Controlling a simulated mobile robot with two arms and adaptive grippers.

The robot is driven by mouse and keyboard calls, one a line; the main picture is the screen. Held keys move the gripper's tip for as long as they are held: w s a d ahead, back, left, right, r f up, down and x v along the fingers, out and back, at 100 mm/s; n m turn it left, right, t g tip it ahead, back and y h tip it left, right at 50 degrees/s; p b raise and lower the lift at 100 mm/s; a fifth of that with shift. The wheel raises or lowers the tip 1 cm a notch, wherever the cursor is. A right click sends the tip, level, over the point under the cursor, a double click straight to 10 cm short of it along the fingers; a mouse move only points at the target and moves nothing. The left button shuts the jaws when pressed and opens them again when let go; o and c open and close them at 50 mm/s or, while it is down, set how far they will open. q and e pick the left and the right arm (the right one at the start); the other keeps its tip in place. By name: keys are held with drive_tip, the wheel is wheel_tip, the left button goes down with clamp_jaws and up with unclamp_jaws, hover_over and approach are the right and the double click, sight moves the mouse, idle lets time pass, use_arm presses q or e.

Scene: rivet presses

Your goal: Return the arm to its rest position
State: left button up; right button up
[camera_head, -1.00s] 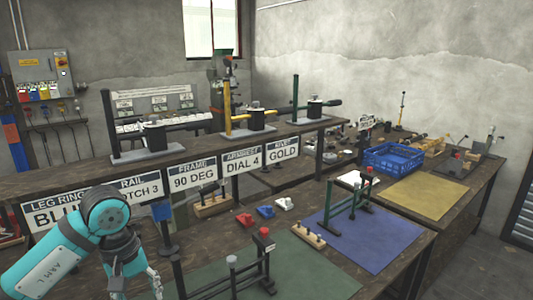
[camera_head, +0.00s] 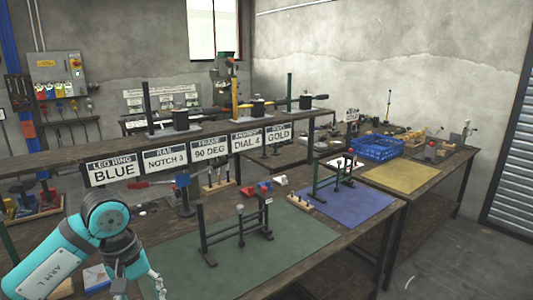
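My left arm, teal and labelled ARM L, comes in from the lower left in the head view. Its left gripper (camera_head: 152,288) hangs at the bottom edge, pointing down, and is partly cut off. I cannot see whether its fingers are open or shut, or whether anything is between them. It is left of the green mat (camera_head: 235,262) and apart from the dark frame (camera_head: 236,232) standing there. My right arm and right gripper are not in view.
A second dark frame (camera_head: 332,178) stands by the blue mat (camera_head: 345,206). A blue crate (camera_head: 380,148) and a yellow mat (camera_head: 400,176) are farther right. A shelf with signs (camera_head: 210,149) and several presses runs behind. Much of the green mat is bare.

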use_arm(q)
drive_tip(key=w+d+f+n+t+h, duration=0.1)
drive_tip(key=w+d+f+n+h, duration=0.2)
drive_tip(key=d+f+n+h, duration=0.45)
drive_tip(key=w+d+f+n+t+h, duration=0.25)
drive_tip(key=d+f+n+h, duration=0.25)
drive_tip(key=d+n+h, duration=0.5)
drive_tip(key=s+a+f+n+t+y, duration=0.1)
drive_tip(key=a+f+n+t+y, duration=0.4)
drive_tip(key=f+n, duration=0.9)
drive_tip(key=s+a+f+n+t+y, duration=0.1)
drive_tip(key=a+f+n+t+y, duration=0.3)
drive_tip(key=a+f+n+y, duration=0.7)
drive_tip(key=s+f+n+g, duration=0.4)
drive_tip(key=s+f+n, duration=0.8)
drive_tip(key=f, duration=0.4)
drive_tip(key=s+f+n+g+y, duration=0.1)
drive_tip(key=s+f+n+g, duration=0.1)
drive_tip(key=s, duration=0.8)
drive_tip(key=s+f+n+g, duration=0.3)
drive_tip(key=s+f, duration=0.2)
drive_tip(key=s, duration=0.6)
drive_tip(key=s+f+n+g+y, duration=0.1)
drive_tip(key=s+f+n+g, duration=0.1)
drive_tip(key=s, duration=0.8)
drive_tip(key=shift+s+a+f+g+y, duration=0.35)
drive_tip(key=shift+s+f+g, duration=0.1)
drive_tip(key=shift+f, duration=0.4)
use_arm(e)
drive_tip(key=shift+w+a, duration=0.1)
